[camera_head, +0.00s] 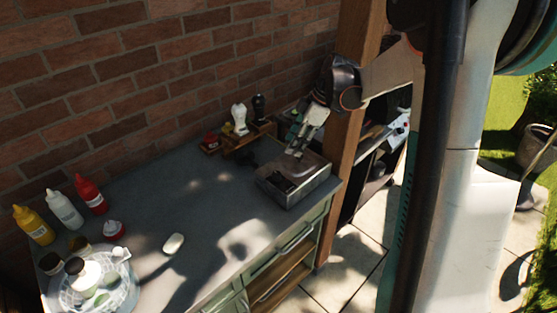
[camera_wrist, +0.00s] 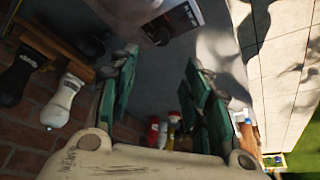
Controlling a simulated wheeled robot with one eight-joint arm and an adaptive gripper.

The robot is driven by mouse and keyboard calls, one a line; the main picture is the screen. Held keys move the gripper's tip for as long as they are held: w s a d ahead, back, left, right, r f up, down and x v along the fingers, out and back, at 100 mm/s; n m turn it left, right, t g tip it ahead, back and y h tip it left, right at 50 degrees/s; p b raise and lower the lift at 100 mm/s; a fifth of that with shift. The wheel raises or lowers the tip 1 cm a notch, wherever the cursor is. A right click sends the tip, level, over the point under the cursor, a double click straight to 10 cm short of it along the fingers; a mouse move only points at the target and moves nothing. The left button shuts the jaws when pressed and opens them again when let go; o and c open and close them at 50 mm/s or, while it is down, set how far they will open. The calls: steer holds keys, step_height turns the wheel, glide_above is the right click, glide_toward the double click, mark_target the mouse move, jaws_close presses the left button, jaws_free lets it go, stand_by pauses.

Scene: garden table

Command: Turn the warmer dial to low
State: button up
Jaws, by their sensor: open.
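A metal box with a dark top, which appears to be the warmer (camera_head: 312,184), sits at the right end of the grey counter, by the wooden post. My gripper (camera_head: 303,143) is above and just behind it, pointing down. In the wrist view my gripper (camera_wrist: 163,80) has its two green fingers spread, with nothing held between them. A box-like thing with a printed face (camera_wrist: 180,22) at the top of that view may be the warmer. A small dark round shape lies at its lower edge. I cannot make out the dial or its setting clearly.
A white mill (camera_head: 239,118) and a dark mill (camera_head: 259,108) stand in a wooden rack (camera_head: 236,142) left of my gripper. Yellow (camera_head: 33,226), white (camera_head: 65,210) and red (camera_head: 91,195) bottles stand far left. The brick wall is close behind. The middle counter is mostly clear.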

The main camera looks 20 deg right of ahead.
mark_target(277, 173)
steer(key=b+x, duration=0.2)
steer(key=x, duration=1.1)
steer(key=shift+s+f, duration=0.1)
steer(key=shift+f, duration=0.25)
steer(key=c, duration=1)
